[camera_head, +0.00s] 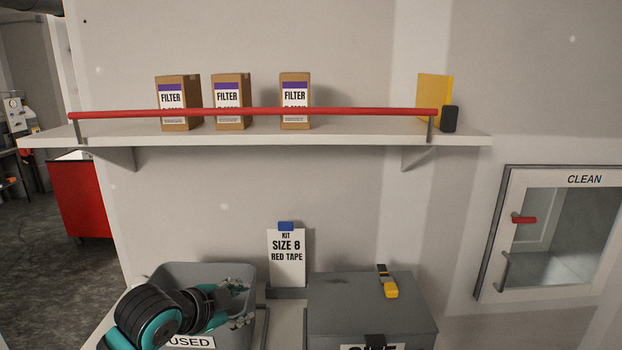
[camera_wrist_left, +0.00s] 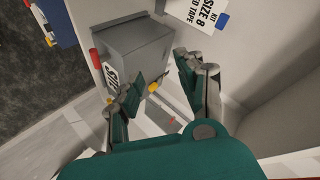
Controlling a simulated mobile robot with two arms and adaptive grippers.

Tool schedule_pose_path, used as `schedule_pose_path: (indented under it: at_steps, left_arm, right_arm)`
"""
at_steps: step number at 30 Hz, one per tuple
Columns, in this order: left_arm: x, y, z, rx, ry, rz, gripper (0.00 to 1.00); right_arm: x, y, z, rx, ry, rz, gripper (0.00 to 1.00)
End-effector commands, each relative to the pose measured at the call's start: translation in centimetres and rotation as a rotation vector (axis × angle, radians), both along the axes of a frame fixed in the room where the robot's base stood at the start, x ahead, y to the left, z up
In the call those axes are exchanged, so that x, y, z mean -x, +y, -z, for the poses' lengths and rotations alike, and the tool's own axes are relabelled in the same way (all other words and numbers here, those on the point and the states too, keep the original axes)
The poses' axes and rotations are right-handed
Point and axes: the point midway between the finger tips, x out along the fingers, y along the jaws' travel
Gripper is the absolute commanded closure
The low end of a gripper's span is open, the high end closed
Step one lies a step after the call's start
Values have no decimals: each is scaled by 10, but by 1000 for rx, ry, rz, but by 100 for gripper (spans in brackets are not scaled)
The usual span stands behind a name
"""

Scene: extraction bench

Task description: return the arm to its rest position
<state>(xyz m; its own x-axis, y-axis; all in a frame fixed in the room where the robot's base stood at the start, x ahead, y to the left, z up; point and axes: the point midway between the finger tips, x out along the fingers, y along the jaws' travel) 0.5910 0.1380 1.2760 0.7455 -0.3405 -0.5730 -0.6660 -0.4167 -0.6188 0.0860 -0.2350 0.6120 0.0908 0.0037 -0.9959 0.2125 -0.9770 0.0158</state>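My left arm (camera_head: 150,316), teal and black, reaches in at the lower left of the head view, in front of the grey bin marked USED. The grey box (camera_wrist_left: 135,42) and the size 8 red tape sign (camera_wrist_left: 197,12) show beyond the fingers. My right gripper is in neither view.
Above, a shelf (camera_head: 340,136) with a red rail (camera_head: 350,112) carries filter boxes (camera_head: 178,105). A CLEAN cabinet (camera_head: 510,190) is at right.

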Motion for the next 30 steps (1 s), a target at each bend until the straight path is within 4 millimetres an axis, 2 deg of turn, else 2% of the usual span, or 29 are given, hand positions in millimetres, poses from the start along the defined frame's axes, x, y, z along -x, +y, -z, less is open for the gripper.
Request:
schedule_pose_path:
  at_steps: [1, 3, 8, 12, 15, 18, 27, 28, 30]
  left_arm:
    - [18, -2, 30, 37, 63, -36, 62]
    - [41, -2, 63, 83, 137, -100, 62]
    - [101, 6, 130, 178, 307, -272, 62]
    - [162, 19, 176, 242, 447, -451, 62]
    - [202, 30, 199, 270, 531, -575, 62]
    - [235, 40, 215, 286, 592, -681, 62]
    - [319, 66, 240, 294, 725, -944, 62]
    - [327, 69, 241, 293, 735, -969, 62]
    - [319, 68, 267, 289, 738, -968, 62]
  right_arm:
    - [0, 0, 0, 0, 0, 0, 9]
    - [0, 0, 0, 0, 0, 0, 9]
    - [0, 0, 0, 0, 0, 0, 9]
    - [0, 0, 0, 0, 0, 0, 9]
    - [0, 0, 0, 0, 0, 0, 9]
    - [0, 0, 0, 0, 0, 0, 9]
    - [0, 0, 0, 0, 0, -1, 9]
    - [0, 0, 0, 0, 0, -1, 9]
    - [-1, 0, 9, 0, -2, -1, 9]
